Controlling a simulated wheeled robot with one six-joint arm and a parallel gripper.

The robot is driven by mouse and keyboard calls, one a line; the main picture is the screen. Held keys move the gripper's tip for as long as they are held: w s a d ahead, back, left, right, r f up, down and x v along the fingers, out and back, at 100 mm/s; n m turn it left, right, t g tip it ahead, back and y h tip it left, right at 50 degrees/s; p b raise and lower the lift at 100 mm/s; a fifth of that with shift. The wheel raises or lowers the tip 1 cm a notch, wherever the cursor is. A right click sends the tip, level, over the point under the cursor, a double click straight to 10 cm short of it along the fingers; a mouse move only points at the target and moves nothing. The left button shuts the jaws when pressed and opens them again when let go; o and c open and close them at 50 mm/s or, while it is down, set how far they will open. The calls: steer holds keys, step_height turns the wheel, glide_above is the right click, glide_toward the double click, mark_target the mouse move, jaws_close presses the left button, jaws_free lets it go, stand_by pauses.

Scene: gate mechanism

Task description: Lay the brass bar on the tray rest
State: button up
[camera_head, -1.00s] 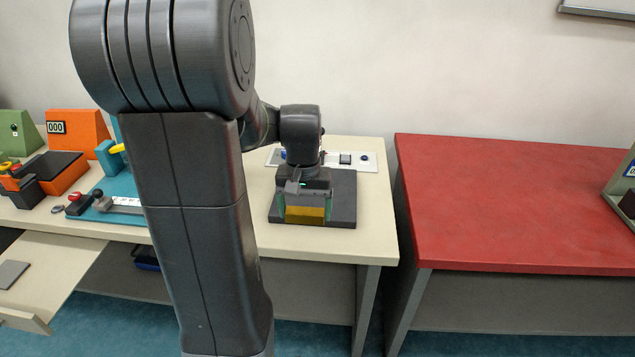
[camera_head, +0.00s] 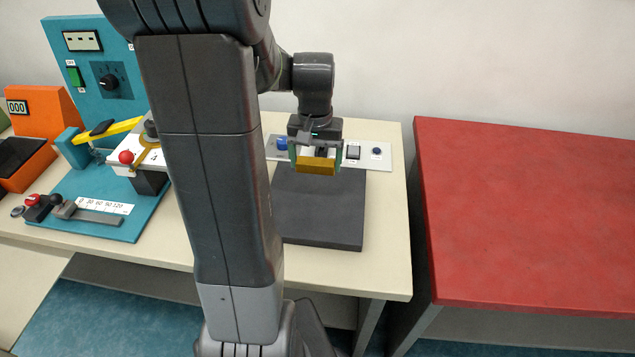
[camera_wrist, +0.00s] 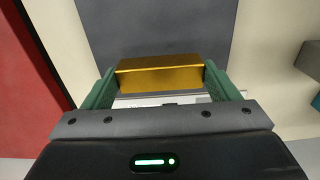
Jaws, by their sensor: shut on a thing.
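A brass bar (camera_head: 316,167) is held crosswise between the green fingers of my gripper (camera_head: 316,160). In the wrist view the same bar (camera_wrist: 160,76) spans the gap between both fingers (camera_wrist: 160,82). It is held above the table, near the back edge of a dark grey slab (camera_head: 322,212). The slab's top is bare and also shows behind the bar in the wrist view (camera_wrist: 155,28). Nothing is marked as the tray rest, so I cannot tell whether this slab is it.
A pale panel with buttons (camera_head: 376,152) lies behind the slab. A teal device (camera_head: 100,65) with a yellow lever (camera_head: 125,127) and a red knob stands at left. My arm hides part of the table. A separate red table (camera_head: 530,220) is clear at right.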

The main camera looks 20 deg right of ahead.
mark_target(316, 162)
step_height(316, 162, down, 9)
steer(key=shift+s+r, duration=0.1)
steer(key=shift+r, duration=0.05)
stand_by(0.4)
steer(key=shift+f, duration=0.2)
steer(key=o, duration=1.1)
steer(key=shift+o, duration=0.2)
step_height(316, 162, up, 12)
steer(key=shift+r, duration=0.25)
